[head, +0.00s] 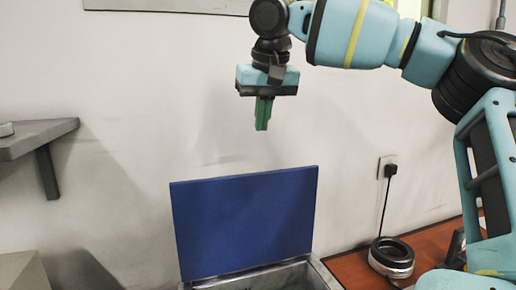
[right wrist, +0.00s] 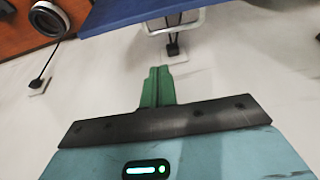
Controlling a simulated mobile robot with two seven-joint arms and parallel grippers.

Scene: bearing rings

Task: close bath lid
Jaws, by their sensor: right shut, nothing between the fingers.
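The blue bath lid (head: 245,222) stands open, nearly upright, at the back of the metal bath (head: 268,280), whose rim shows at the bottom of the head view. The lid's edge also shows at the top of the right wrist view (right wrist: 150,12). My right gripper (head: 262,128) has green fingers pointing down, above the lid and apart from it. Its fingers are together and empty, as the right wrist view (right wrist: 157,72) also shows. My left gripper is not in view.
A grey shelf (head: 38,138) juts out at the left. The wall behind the lid is bare.

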